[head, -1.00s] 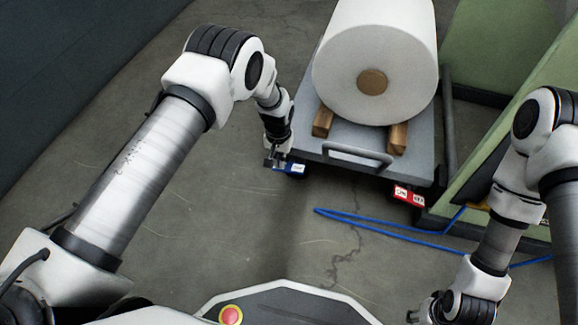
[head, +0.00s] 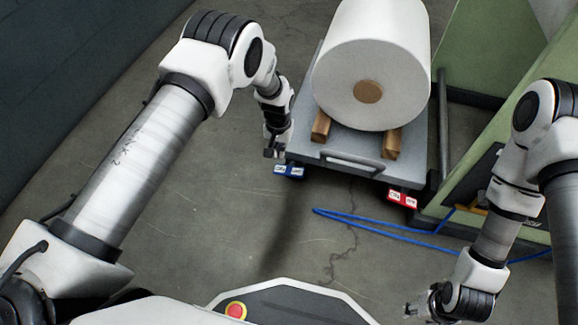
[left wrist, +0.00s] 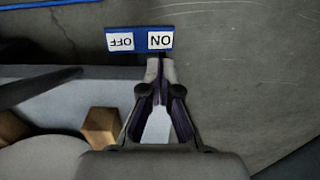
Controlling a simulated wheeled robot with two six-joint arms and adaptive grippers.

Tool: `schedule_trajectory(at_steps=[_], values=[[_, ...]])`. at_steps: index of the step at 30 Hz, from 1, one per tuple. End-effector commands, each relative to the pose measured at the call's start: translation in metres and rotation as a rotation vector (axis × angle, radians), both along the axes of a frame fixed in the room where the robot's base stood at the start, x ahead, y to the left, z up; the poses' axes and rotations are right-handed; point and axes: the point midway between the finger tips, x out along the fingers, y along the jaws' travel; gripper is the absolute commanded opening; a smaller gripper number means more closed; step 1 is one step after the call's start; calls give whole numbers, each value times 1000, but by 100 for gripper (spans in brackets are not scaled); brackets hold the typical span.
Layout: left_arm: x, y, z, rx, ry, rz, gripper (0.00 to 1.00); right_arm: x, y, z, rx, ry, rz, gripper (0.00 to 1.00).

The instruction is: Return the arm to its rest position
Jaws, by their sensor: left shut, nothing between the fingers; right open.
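My left gripper (head: 274,153) is shut and empty at the near left corner of the grey cart. In the left wrist view its closed fingertips (left wrist: 154,66) appear just short of a blue pedal (left wrist: 139,40) with white ON and OFF labels. The head view shows the same blue pedal (head: 289,171) low at the cart's corner, just below and right of the fingers. I cannot tell whether they touch. My right gripper (head: 418,306) is open and empty at the lower right, near my base.
The cart (head: 340,160) carries a large white roll (head: 365,70) on wooden blocks (head: 321,127). A red pedal (head: 402,199) is at its right corner. A blue cable (head: 385,224) lies on the floor by a green frame (head: 460,190). The floor at left is clear.

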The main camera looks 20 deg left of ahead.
Motion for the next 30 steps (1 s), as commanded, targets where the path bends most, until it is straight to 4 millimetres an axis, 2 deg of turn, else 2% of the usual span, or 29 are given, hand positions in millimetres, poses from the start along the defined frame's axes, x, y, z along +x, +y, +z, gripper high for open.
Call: schedule_trajectory(at_steps=[11,14,17,20,21,23,24,27,30], values=[[0,0,-1,0,1,0,0,0,0,-1,0,0,0,48],[-3,8,5,-4,10,16,0,0,0,9,0,0,0,48],[-43,22,-8,2,98,40,0,0,0,13,0,0,0,48],[-117,43,-24,10,202,71,0,0,0,22,0,0,0,48],[-151,51,-29,12,231,83,0,0,0,25,0,0,0,48],[-201,61,-33,13,257,94,0,0,0,29,0,0,0,48],[-230,65,-33,13,265,99,0,0,0,31,0,0,0,48],[-293,72,-25,9,265,105,0,0,0,34,0,0,0,48],[-340,74,-11,4,243,104,0,0,0,35,0,0,0,48]])
